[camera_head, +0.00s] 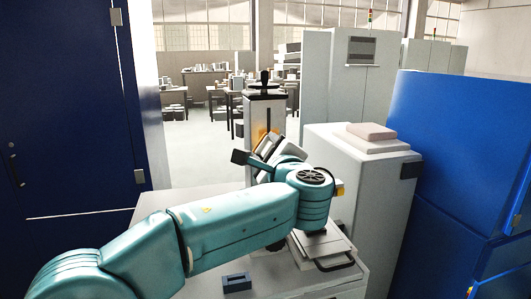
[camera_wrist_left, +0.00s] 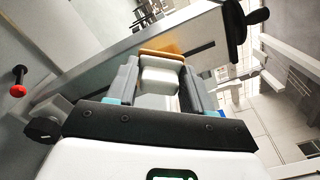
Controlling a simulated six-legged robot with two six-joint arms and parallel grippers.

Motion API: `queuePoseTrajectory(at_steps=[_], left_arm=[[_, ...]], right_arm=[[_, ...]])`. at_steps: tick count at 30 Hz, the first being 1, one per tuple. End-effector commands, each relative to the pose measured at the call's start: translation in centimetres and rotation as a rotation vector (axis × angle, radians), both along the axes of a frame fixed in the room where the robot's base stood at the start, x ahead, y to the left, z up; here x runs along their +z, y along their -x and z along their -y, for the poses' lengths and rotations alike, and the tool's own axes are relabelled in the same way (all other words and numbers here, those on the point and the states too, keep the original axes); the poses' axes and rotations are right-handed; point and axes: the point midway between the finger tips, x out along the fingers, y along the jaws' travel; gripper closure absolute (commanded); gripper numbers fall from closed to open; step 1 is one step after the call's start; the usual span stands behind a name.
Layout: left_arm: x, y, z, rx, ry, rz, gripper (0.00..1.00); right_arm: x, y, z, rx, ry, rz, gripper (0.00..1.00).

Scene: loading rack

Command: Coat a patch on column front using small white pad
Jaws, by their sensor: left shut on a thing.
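A grey column (camera_head: 254,108) with a dark slot and a black knob on top stands beyond the table; it crosses the left wrist view diagonally (camera_wrist_left: 212,32). An orange patch (camera_head: 259,133) shows on its front. My left gripper (camera_head: 266,147) is at the column front, just in front of this patch. In the left wrist view its fingers (camera_wrist_left: 161,82) are shut on a small white pad (camera_wrist_left: 160,76). A tan-orange strip lies at the pad's far end, close against the column face. I cannot tell whether the pad touches the column. My right gripper is not in view.
A grey table (camera_head: 270,272) below my left arm carries a small dark-blue slotted block (camera_head: 237,283) and a flat metal device (camera_head: 322,247). A light cabinet with flat pads (camera_head: 371,131) on top stands right of the column. Blue cabinets flank both sides.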

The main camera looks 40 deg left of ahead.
Motion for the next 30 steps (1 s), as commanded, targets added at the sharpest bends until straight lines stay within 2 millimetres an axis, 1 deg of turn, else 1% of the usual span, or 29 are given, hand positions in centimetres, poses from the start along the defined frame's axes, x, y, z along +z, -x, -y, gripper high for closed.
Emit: queuePoseTrajectory(at_steps=[1, 6, 18, 22, 27, 30], left_arm=[[-0.2, 0.4, 0.5, -0.003, 0.001, 0.002, 0.73], [-0.1, 1.3, 1.6, -0.001, -0.001, 0.0, 0.73], [0.0, 1.6, 1.9, -0.001, -0.001, 0.0, 0.73], [-0.1, 2.1, 2.5, -0.002, 0.0, 0.001, 0.73], [-0.1, 3.1, 3.8, -0.002, 0.0, 0.0, 0.73], [0.0, 3.4, 4.1, -0.001, 0.0, 0.0, 0.73]], right_arm=[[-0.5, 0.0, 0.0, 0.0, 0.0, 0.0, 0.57], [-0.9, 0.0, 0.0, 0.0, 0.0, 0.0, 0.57], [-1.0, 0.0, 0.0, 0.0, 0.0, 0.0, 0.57], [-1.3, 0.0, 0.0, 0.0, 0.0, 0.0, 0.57], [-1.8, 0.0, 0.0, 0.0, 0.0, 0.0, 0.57], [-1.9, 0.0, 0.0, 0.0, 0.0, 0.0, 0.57]])
